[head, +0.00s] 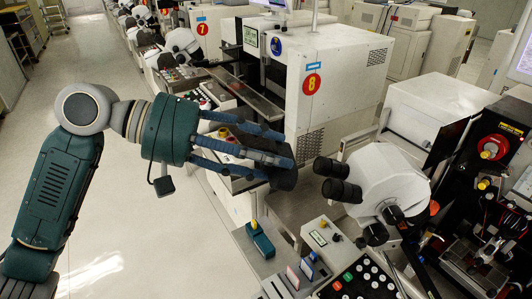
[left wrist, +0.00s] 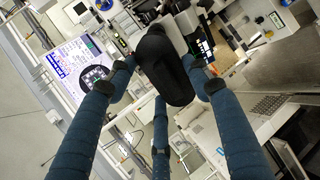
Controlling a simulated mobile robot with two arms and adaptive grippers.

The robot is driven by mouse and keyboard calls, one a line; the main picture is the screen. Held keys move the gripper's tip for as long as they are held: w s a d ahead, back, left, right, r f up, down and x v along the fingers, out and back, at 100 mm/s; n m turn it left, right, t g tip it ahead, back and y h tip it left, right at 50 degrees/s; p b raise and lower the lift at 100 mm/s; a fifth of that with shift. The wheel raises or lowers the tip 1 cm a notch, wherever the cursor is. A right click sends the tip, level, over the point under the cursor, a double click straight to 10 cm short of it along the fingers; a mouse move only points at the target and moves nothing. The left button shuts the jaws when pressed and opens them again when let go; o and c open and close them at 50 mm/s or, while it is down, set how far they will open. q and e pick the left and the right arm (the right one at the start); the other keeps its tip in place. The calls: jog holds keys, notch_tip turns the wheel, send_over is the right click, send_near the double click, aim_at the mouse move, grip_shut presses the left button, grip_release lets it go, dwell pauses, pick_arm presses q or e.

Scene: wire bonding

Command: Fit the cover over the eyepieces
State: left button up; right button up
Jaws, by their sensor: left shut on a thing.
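My left gripper (head: 280,152) comes in from the left with its blue fingers shut on the dark cover (head: 286,180). In the left wrist view the black cover (left wrist: 166,68) sits between the fingertips and hides part of what lies beyond. The microscope (head: 388,180) has a white body and two black eyepieces (head: 338,180) pointing left toward the cover. In the head view a small gap shows between the cover and the eyepieces, at about the same height in the picture. The right gripper is not in view.
A white machine marked 8 (head: 335,85) stands behind. The floor at left is clear.

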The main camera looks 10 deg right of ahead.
pick_arm(q)
jog(key=shift+s+r+p, duration=0.1)
jog(key=shift+r+p, duration=0.1)
jog(key=shift+p, duration=0.5)
jog(key=shift+d+f, duration=0.3)
jog(key=shift+d, duration=0.05)
jog(key=x, duration=0.2)
jog(key=shift+d+f, duration=0.1)
jog(key=shift+d, duration=0.15)
jog(key=shift+x, duration=1.25)
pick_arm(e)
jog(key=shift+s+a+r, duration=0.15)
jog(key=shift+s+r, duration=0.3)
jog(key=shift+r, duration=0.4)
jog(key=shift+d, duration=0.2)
pick_arm(q)
jog(key=shift+p, duration=0.4)
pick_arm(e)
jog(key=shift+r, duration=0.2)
pick_arm(q)
jog(key=shift+p, duration=0.3)
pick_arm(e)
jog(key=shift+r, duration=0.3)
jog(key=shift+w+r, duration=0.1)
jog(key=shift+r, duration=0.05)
